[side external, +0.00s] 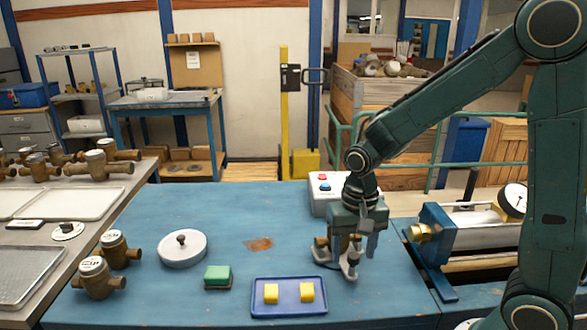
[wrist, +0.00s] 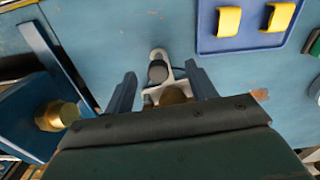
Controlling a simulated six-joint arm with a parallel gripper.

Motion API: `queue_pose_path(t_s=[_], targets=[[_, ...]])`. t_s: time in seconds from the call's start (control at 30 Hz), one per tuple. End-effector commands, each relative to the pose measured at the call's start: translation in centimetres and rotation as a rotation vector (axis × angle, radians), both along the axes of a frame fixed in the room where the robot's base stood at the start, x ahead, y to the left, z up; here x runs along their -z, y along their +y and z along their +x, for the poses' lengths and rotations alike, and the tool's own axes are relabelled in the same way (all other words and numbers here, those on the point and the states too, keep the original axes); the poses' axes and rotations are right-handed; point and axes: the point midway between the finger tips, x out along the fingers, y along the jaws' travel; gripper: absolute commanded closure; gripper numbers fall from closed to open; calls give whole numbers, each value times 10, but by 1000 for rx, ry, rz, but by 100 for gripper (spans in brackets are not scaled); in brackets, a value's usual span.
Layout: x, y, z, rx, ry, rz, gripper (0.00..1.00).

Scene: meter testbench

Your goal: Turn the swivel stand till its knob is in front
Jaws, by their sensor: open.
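The swivel stand is a small light-grey metal piece (side external: 350,268) with a dark knob, on the blue bench below my gripper. In the wrist view its grey arm and dark knob (wrist: 158,72) stick out between and beyond the fingers, toward the top of the picture. A brass part (wrist: 173,95) sits at the stand, half hidden by my gripper. In the side view the knob end is toward the near right of the stand. My gripper (side external: 354,240) points down over the stand with its fingers apart, one on each side. Whether a finger touches it I cannot tell.
A blue tray (side external: 288,310) with two yellow blocks lies close by at the near left. A green block (side external: 217,276) and a round white lid-like piece (side external: 183,250) lie farther left. A button box (side external: 325,208) stands behind; a blue vise-like fixture (side external: 445,240) is right.

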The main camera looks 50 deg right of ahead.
Motion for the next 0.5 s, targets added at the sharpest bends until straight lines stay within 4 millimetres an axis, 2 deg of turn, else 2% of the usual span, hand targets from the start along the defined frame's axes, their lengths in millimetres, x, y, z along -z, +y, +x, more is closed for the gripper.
queue_pose_path(t_s=[0.5], targets=[[0,5,4,0,0,0,44]])
